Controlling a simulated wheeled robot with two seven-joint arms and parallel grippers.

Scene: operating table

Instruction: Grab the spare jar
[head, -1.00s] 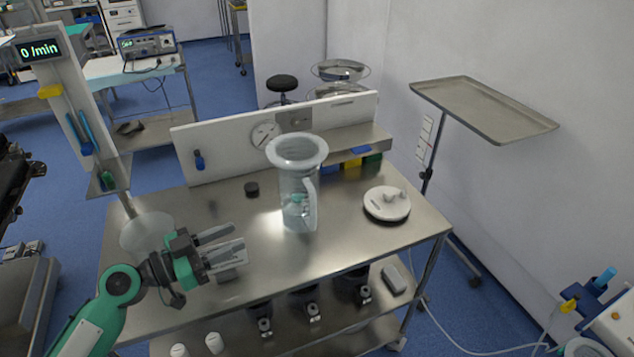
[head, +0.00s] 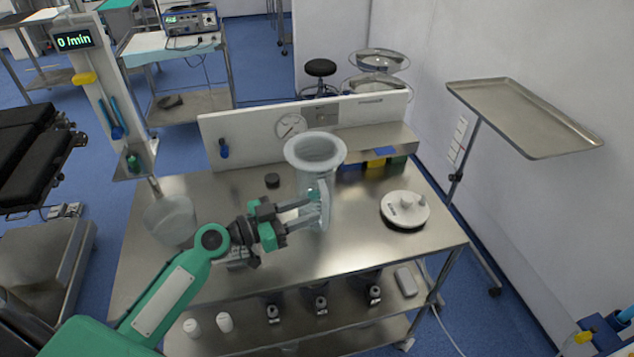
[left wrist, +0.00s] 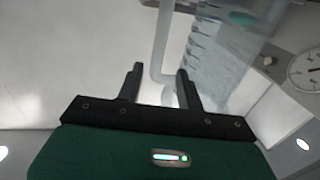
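A tall clear jar (head: 313,160) with a wide flared rim and a side handle stands upright on the steel table (head: 375,245); I take it for the spare jar. My left gripper (head: 318,207) is at the jar's handle side, its two fingers apart and pointing at the jar. In the left wrist view the pale handle (left wrist: 161,45) runs down to between the open fingers (left wrist: 157,85), with a gap on either side. The jar's graduated wall (left wrist: 222,55) is to the right there. The fingers partly hide the jar in the head view. My right gripper is not in view.
A small dark cap (head: 272,180) lies behind left. A clear vessel (head: 170,218) is below the stand at left. A panel with a gauge (head: 290,126) closes the back. Bare table lies in front.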

